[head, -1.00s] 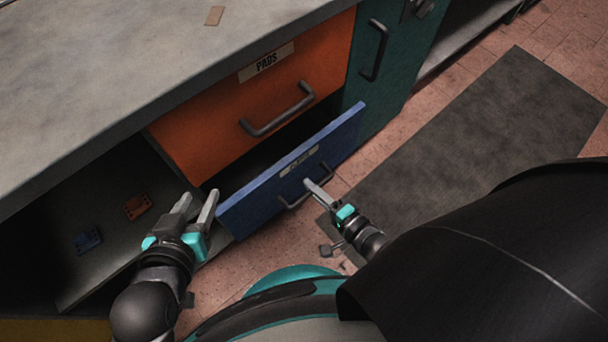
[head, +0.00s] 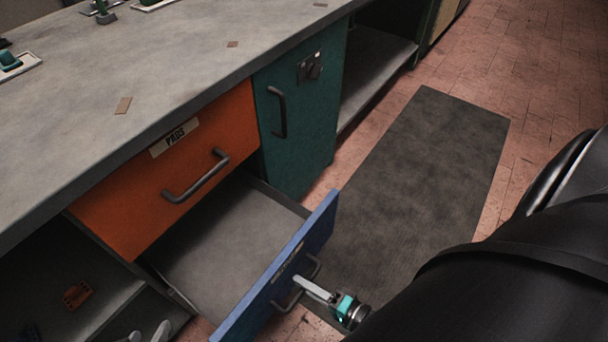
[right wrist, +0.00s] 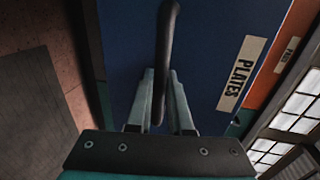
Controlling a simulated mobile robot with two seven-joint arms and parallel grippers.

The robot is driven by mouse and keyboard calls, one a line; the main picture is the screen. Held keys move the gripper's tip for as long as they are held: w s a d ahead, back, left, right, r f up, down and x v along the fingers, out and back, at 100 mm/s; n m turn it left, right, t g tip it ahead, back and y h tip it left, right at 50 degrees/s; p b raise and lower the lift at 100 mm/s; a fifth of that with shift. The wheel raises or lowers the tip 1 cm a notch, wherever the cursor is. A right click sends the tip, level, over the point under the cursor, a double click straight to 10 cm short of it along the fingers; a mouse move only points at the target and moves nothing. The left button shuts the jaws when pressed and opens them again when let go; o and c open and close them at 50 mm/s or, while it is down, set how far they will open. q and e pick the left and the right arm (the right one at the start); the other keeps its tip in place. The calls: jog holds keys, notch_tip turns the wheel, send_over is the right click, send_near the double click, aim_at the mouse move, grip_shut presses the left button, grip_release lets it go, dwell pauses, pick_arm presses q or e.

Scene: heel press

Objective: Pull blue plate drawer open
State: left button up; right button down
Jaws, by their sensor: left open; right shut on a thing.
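The blue plate drawer (head: 280,272) stands well out from the cabinet, and its grey inside (head: 225,245) looks empty. Its dark bar handle (head: 310,272) is on the front face. My right gripper (head: 302,284) is shut on this handle. In the right wrist view the handle (right wrist: 170,40) passes between the fingers of the gripper (right wrist: 160,90), beside a label reading PLATES (right wrist: 241,73). My left gripper (head: 148,335) shows only its fingertips at the bottom edge, apart from the drawer and open.
The orange PADS drawer (head: 130,200) above is closed. A teal door (head: 305,120) is closed to its right. An open shelf at lower left holds an orange piece (head: 77,294). A dark mat (head: 420,180) lies on the clear tiled floor.

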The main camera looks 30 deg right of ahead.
pick_arm(q)
jog(key=shift+s, duration=0.35)
pick_arm(e)
jog(key=shift+s+d, duration=0.2)
pick_arm(q)
jog(key=shift+w, duration=0.1)
pick_arm(e)
jog(key=c, duration=0.8)
grip_release()
jog(key=shift+a, duration=0.1)
jog(key=shift+c, duration=0.2)
jog(key=shift+s, duration=0.1)
pick_arm(q)
jog(key=s+a+g, duration=0.1)
jog(key=s+a+g+y+p, duration=0.1)
jog(key=s+a+p, duration=0.1)
jog(key=shift+f+g, duration=0.25)
jog(key=shift+g, duration=0.15)
pick_arm(e)
jog(key=v, duration=1.5)
